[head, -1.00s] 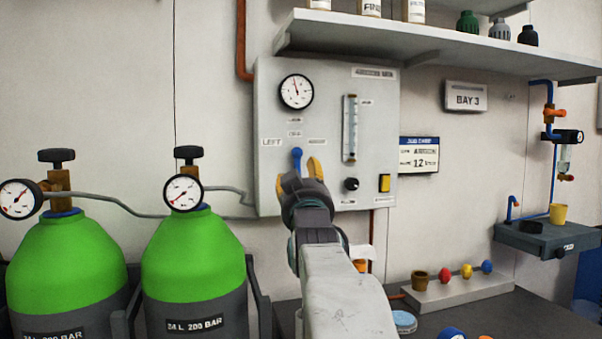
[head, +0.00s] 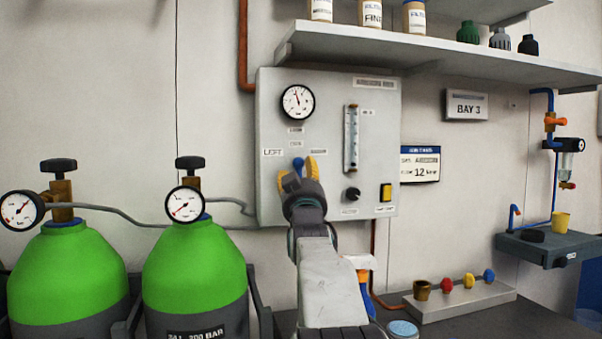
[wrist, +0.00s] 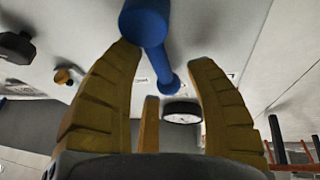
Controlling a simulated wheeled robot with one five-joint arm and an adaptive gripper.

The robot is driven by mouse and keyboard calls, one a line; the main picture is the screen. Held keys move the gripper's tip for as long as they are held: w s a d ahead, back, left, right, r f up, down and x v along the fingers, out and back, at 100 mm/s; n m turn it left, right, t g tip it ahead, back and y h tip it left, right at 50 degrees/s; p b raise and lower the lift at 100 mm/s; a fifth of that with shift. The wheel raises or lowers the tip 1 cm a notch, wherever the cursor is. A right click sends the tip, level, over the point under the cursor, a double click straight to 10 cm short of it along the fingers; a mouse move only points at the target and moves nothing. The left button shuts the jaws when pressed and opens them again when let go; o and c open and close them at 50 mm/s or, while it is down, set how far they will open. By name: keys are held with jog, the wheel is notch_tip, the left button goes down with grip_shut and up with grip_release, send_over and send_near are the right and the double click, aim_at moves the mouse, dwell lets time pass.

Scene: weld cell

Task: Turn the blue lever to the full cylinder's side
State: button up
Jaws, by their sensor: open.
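The blue lever (head: 298,164) is on the grey wall panel (head: 375,150), below its round gauge and between the LEFT label (head: 272,153) and the right-hand label (head: 318,152). It points about straight up or out; its exact angle is unclear. My gripper (head: 298,166) is open with yellow fingers on either side of the lever. In the wrist view the lever (wrist: 146,22) runs between my fingers (wrist: 164,60); contact is unclear. Two green cylinders, left (head: 68,270) and right (head: 195,265), stand at left.
A shelf (head: 430,55) with bottles overhangs the panel. A flowmeter (head: 351,140), black knob (head: 351,194) and yellow switch (head: 386,192) sit right of the lever. A bench (head: 455,320) holds a block with coloured knobs (head: 470,298). Hoses run from the cylinders to the panel.

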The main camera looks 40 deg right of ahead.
jog(key=shift+w+d+r, duration=0.15)
jog(key=shift+w, duration=0.1)
grip_shut()
dwell(0.6)
